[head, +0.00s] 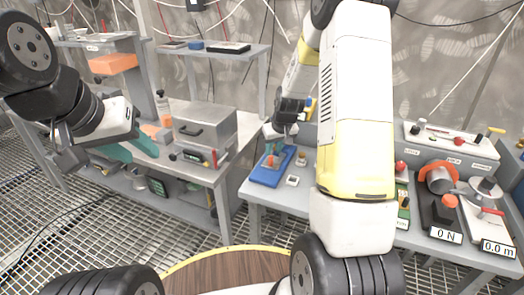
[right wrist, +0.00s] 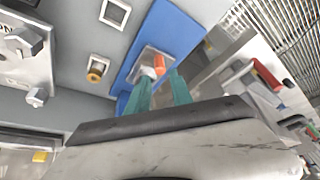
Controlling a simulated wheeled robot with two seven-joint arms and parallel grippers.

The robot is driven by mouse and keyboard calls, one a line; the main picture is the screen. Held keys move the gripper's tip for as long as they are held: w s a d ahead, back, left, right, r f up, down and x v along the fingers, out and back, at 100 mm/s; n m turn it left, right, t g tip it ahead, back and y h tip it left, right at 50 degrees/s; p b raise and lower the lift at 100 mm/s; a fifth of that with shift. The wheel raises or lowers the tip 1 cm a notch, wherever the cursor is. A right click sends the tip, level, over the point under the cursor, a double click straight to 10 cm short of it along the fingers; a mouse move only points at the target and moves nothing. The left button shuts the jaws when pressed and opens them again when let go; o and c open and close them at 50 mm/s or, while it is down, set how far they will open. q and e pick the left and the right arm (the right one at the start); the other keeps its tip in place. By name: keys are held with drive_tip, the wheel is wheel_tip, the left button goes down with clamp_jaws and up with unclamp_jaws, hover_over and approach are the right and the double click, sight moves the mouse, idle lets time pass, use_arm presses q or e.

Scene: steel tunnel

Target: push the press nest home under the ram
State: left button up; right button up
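My right gripper (head: 273,150) is over a blue board (head: 264,177) on the middle bench. In the right wrist view its two teal fingers (right wrist: 160,88) are apart and point at a grey metal plate on the blue board (right wrist: 155,30). An orange piece (right wrist: 160,63) and a whitish piece lie at the fingertips; I cannot tell if they touch. My left gripper (head: 125,150) is open and empty, left of the grey box. A unit with an orange ring (head: 438,172) and a "0 N" display stands on the right bench. I cannot make out nest or ram for certain; my right arm hides part of the bench.
A grey lidded box (head: 204,131) and a bottle (head: 163,107) stand on the left bench. A small square frame (head: 292,181) and a brass-coloured round part (right wrist: 97,69) lie beside the blue board. A "0.0 m" gauge (head: 484,213) stands far right.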

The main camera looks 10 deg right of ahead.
sight(271, 157)
drive_tip(key=x, duration=0.6)
drive_tip(key=shift+w+f, duration=0.1)
drive_tip(key=shift+f, duration=0.15)
clamp_jaws()
idle(1.2)
